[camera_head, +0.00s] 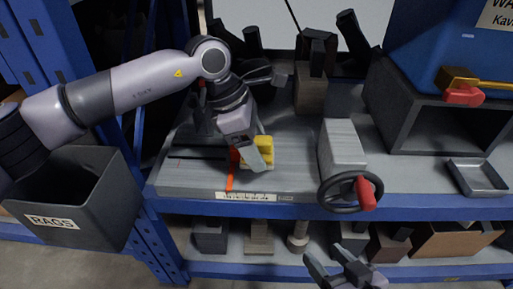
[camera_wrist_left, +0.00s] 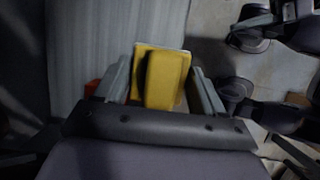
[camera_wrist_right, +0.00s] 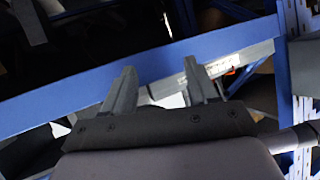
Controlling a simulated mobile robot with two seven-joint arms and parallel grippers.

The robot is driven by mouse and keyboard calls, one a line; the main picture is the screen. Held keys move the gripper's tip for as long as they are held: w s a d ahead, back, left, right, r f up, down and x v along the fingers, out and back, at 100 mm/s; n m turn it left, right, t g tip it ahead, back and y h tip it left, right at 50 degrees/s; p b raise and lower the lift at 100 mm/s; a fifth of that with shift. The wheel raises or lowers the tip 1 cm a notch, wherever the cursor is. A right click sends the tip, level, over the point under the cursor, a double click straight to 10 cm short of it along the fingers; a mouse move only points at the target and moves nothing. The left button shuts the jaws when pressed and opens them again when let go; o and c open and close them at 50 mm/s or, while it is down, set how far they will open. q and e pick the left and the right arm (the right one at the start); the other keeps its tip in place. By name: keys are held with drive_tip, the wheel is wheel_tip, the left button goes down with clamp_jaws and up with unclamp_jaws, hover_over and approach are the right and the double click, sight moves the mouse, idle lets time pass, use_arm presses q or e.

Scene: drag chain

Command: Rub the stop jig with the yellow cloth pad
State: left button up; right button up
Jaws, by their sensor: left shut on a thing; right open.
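The yellow cloth pad (camera_head: 264,150) is held by my left gripper (camera_head: 250,155), low over the front of the grey bench bed (camera_head: 185,180). In the left wrist view the pad (camera_wrist_left: 170,75) sits between the two fingers. I cannot tell whether the pad touches the surface below. An orange upright strip (camera_head: 231,170) stands just left of the pad. I cannot tell for sure which part is the stop jig; the gripper hides some of this area. My right gripper (camera_head: 345,272) is open and empty, in front of the lower shelf.
A grey block with a black handwheel and red knob (camera_head: 367,193) stands right of the pad. A dark bin marked RAGS (camera_head: 95,205) hangs at the left. A grey open box (camera_head: 435,115) and small tray (camera_head: 477,177) are at the right. The blue shelf edge (camera_head: 330,211) runs across the front.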

use_arm(q)
drive_tip(key=shift+r+p, duration=0.4)
drive_tip(key=shift+r, duration=0.75)
use_arm(e)
drive_tip(key=shift+s+d+r+h, duration=0.1)
drive_tip(key=shift+d+h, duration=0.05)
drive_tip(key=shift+d, duration=0.25)
drive_tip(key=shift+s+d+r+h, duration=0.1)
drive_tip(key=shift+d+h, duration=0.05)
drive_tip(key=shift+d, duration=0.2)
